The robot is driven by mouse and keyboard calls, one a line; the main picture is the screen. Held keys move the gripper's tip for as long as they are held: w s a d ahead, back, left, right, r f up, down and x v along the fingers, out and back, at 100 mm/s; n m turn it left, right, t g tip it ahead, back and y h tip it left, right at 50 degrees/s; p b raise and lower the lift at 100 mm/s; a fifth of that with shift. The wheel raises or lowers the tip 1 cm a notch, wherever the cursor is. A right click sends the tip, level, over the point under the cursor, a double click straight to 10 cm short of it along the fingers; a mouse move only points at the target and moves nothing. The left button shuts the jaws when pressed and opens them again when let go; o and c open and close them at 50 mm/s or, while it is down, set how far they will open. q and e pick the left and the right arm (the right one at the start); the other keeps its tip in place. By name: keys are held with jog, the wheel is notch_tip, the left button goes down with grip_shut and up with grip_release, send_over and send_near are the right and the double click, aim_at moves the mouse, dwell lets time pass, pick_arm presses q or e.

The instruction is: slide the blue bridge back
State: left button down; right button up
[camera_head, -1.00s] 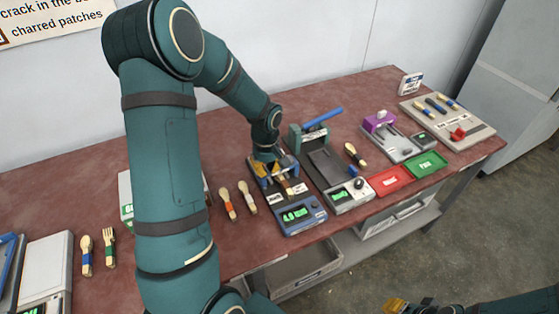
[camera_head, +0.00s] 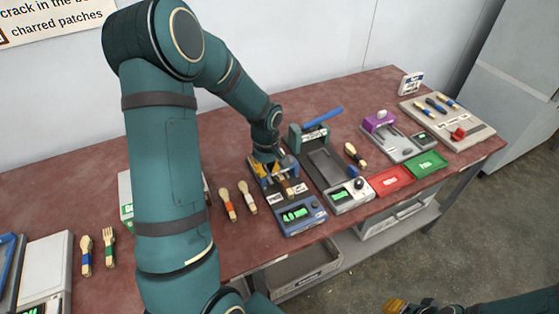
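A blue-fronted press unit (camera_head: 301,217) with a lit green display stands near the table's front edge, left of centre. A wooden piece (camera_head: 290,187) lies on its dark bed. My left gripper (camera_head: 268,169), with yellowish fingers, reaches down over the back of this unit. The blue bridge is largely hidden by the gripper; only small blue bits show around the fingers, so I cannot tell whether they touch it. The finger gap is too small to read. My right gripper (camera_head: 396,305) shows only as a yellowish tip at the bottom edge, away from the table.
A unit with a blue lever (camera_head: 323,117) and grey bed stands close on the right. Two wooden utensils (camera_head: 228,204) lie just left. A red tray (camera_head: 390,181), a green tray (camera_head: 426,164) and a purple-topped device (camera_head: 379,122) are farther right.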

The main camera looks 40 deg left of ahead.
pick_arm(q)
jog(key=shift+f+b, duration=0.85)
jog(key=shift+f, duration=0.25)
jog(key=shift+a, duration=0.1)
jog(key=shift+w+a+p, duration=0.15)
jog(key=shift+w+a, duration=0.25)
jog(key=shift+a, duration=0.35)
jog(key=shift+w+a+p, duration=0.15)
jog(key=shift+w+a, duration=0.2)
jog(key=shift+a, duration=0.35)
jog(key=shift+w+a+p, duration=0.15)
jog(key=shift+w+a, duration=0.25)
jog(key=shift+a, duration=0.35)
jog(key=shift+w+a, duration=0.4)
jog(key=shift+a, duration=0.3)
jog(key=shift+w+a, duration=0.35)
jog(key=shift+a, duration=0.35)
jog(key=shift+w+a, duration=0.4)
jog(key=shift+a, duration=0.3)
jog(key=shift+s+d, duration=0.3)
jog(key=shift+d, duration=0.25)
notch_tip(320, 180, up, 7)
jog(key=p, duration=0.4)
jog(key=shift+p, duration=0.4)
